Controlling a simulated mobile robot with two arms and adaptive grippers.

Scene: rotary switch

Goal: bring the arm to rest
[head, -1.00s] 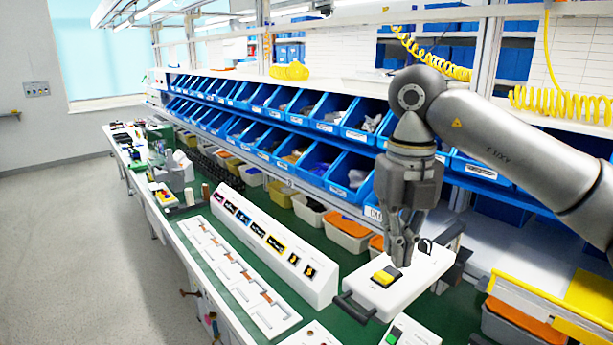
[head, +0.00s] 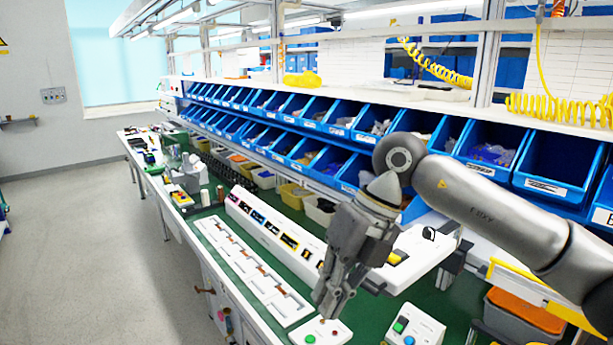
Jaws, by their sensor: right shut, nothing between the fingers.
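My right gripper (head: 330,303) is shut and empty. It points down and to the left, with its fingertips above or near a small white box (head: 322,334) with a green and a red button at the bench's front edge; I cannot tell whether they touch. The white box with the rotary switch (head: 420,253) stands behind my gripper, which hides part of it. Some of its yellow top plate (head: 397,257) shows beside the gripper. My left gripper is not in view.
A long white panel (head: 275,239) with a row of coloured switches and a flat white strip (head: 245,265) lie left of my gripper. A white box with green and blue buttons (head: 415,325) stands to the right. Blue bins (head: 490,150) line the back.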

